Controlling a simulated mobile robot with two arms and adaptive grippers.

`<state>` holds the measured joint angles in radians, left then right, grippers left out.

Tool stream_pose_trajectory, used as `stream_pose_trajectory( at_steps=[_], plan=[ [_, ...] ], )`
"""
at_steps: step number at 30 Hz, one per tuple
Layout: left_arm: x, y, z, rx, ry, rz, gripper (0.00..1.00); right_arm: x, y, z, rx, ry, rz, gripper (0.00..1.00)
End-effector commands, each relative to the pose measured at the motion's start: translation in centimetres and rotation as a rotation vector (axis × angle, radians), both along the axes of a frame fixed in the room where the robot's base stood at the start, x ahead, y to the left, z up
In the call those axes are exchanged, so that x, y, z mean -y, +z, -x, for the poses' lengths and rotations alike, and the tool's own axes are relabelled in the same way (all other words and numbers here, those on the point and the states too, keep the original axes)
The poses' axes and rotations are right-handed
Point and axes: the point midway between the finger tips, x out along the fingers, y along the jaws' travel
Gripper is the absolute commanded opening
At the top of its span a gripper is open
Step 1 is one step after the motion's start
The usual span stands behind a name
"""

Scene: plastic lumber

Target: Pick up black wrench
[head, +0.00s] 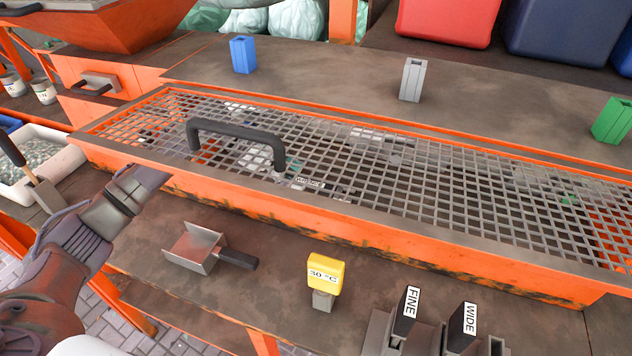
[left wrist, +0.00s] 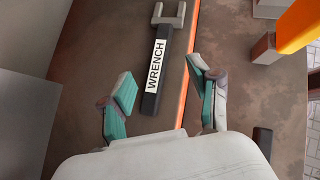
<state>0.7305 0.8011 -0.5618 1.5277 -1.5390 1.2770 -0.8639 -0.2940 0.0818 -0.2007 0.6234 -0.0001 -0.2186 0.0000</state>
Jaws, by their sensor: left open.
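The black wrench (left wrist: 152,98) shows in the left wrist view, with a white WRENCH label and a grey open jaw at its far end. It lies on a brown surface beside an orange strip. My left gripper (left wrist: 160,72) is open, with its teal-padded fingers on either side of the wrench in the picture; I see no grip on it. In the head view my left gripper (head: 150,180) is at the front left of the orange tray. A small white label (head: 308,183) shows at the mesh there; I cannot tell if it is the wrench's. My right gripper is out of view.
The orange tray (head: 390,245) has a metal mesh and a dark handle (head: 237,132). In front are a metal scoop (head: 193,248), a yellow 30 °C block (head: 325,271), and FINE (head: 405,312) and WIDE (head: 462,325) levers. Blue, grey and green blocks stand behind.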

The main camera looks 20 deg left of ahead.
Motion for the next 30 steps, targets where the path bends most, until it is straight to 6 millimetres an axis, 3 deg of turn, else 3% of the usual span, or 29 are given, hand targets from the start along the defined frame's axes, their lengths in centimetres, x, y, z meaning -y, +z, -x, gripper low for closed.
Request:
stream_pose_trajectory(
  at_steps=[2,7,17,28,30],
  plan=[
    [1.4,0.5,-0.4,0.0,-0.004,0.004,0.62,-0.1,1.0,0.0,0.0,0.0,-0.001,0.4],
    [3.0,-1.4,-1.1,-0.003,-0.001,0.002,0.62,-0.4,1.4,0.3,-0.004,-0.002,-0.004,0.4],
    [3.4,-2.0,-1.3,0.0,-0.001,0.001,0.62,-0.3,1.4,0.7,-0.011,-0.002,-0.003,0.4],
    [3.4,-2.0,-1.2,0.0,-0.001,0.001,0.0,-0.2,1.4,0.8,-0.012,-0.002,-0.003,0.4],
    [3.4,-2.0,-1.2,-0.001,-0.001,0.0,0.0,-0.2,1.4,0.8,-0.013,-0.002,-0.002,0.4]
  ],
)
